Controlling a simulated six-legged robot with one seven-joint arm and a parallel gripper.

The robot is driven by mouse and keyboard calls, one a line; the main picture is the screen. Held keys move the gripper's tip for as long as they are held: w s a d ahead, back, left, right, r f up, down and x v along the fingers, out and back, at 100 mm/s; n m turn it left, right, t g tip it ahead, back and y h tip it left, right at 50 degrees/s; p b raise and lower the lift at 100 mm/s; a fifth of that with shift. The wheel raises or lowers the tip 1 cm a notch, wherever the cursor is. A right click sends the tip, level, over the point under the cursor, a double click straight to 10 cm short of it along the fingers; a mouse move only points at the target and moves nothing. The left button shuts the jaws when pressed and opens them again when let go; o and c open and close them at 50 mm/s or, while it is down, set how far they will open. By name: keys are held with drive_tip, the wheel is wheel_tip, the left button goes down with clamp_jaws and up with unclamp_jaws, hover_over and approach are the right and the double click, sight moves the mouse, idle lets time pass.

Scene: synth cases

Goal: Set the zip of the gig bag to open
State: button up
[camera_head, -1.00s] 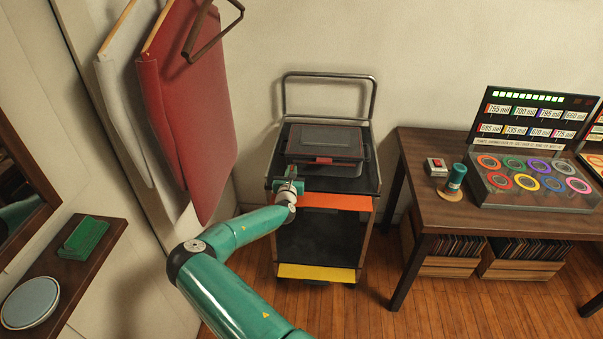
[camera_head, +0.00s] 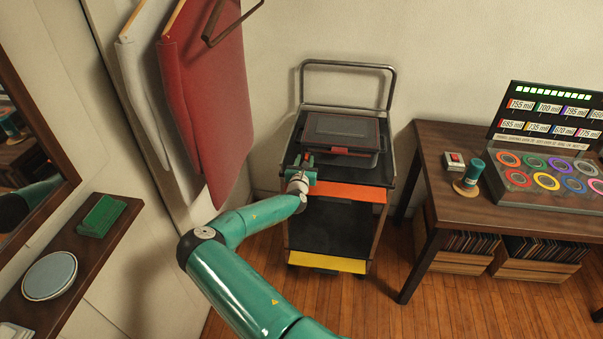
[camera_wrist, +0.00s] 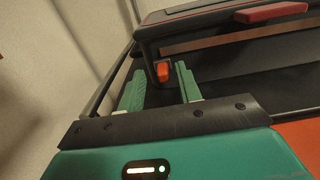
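The gig bag (camera_head: 341,128), a dark case with reddish-brown trim, lies flat on the top shelf of a black cart. In the wrist view, its near side (camera_wrist: 215,28) shows a red handle (camera_wrist: 271,12) and a brown strip. A small orange tab (camera_wrist: 162,72), which looks like the zip pull, hangs at its left corner. My gripper (camera_head: 303,163) is at the bag's front left corner. In the wrist view, the gripper (camera_wrist: 160,80) is open, with the tab showing between its green fingertips, apart from both. I cannot tell how deep the tab is between them.
The cart (camera_head: 388,160) has a raised metal push bar behind the bag and an orange front edge. Red and white hanging sheets (camera_head: 212,100) are close on the left. A wooden table (camera_head: 440,200) with a display panel stands right.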

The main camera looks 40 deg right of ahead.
drive_tip(key=v, duration=1.3)
